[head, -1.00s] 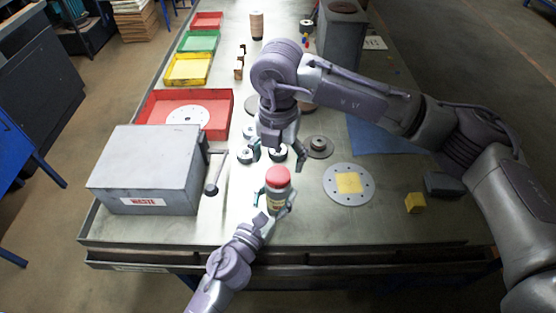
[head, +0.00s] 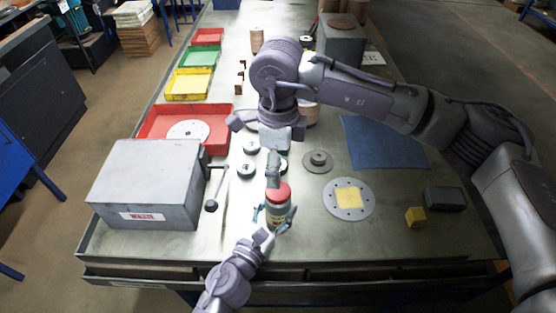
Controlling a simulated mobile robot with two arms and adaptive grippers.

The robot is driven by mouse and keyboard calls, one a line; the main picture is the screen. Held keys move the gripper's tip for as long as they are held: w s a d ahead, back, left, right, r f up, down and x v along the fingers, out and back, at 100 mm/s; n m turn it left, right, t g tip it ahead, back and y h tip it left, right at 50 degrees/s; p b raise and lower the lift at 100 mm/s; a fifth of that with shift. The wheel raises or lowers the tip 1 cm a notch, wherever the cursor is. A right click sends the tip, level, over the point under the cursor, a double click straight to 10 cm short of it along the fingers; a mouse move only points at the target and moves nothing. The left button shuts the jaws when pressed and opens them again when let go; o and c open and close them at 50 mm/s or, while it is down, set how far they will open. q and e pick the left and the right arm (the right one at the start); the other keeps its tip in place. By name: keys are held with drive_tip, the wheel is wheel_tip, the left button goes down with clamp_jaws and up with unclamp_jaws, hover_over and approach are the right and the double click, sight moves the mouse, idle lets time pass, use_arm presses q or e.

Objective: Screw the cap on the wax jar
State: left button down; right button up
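The wax jar (head: 276,216) stands upright near the table's front edge, with a red cap (head: 278,193) on its top. I cannot tell whether the cap is threaded down. My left gripper (head: 274,214) reaches in from the front, its fingers on either side of the jar's body, and appears closed on it. My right gripper (head: 273,180) points down from above, its fingertips at the cap's far side. Its fingers show nearly edge-on, so their gap is hidden.
A grey waste box (head: 150,180) with a lever stands to the left. A perforated disc (head: 364,208) with a yellow centre, a yellow block (head: 415,217) and a dark block (head: 445,198) lie to the right. Red (head: 222,112), yellow and green trays line the left edge.

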drive_tip(key=shift+r+n, duration=0.2)
drive_tip(key=shift+n, duration=1)
drive_tip(key=shift+f, duration=4.05)
drive_tip(key=c, duration=1.2)
drive_tip(key=o, duration=1.4)
drive_tip(key=shift+c, duration=0.2)
wheel_tip(320, 180, up, 12)
